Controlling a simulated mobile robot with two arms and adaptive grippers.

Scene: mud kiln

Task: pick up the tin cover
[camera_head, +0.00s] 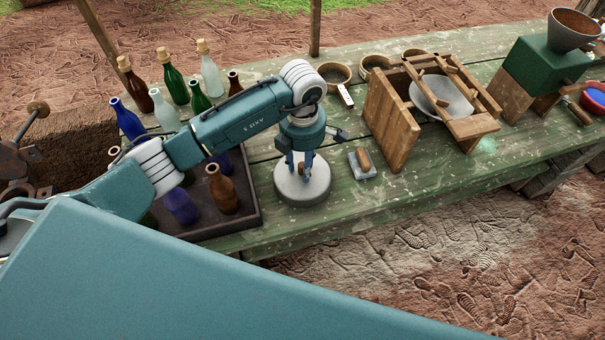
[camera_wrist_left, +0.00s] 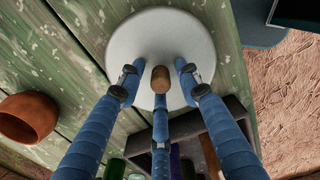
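The tin cover (camera_head: 302,190) is a pale grey round lid lying flat on the green table. Its small wooden knob (camera_wrist_left: 160,79) shows in the wrist view, in the middle of the grey disc (camera_wrist_left: 160,38). My left gripper (camera_head: 301,163) is right above the cover, pointing down. In the wrist view its three blue fingers (camera_wrist_left: 159,82) stand spread around the knob, with gaps visible between the fingertips and the knob. The gripper is open and holds nothing. Whether any fingertip touches the disc, I cannot tell. My right gripper is not in view.
A dark tray (camera_head: 252,217) of bottles stands left of the cover. A small wood-handled block tool (camera_head: 362,163) lies just right. A wooden frame (camera_head: 393,128) with a bowl (camera_head: 447,96) stands farther right. In the wrist view, a brown clay pot (camera_wrist_left: 28,117) is at left.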

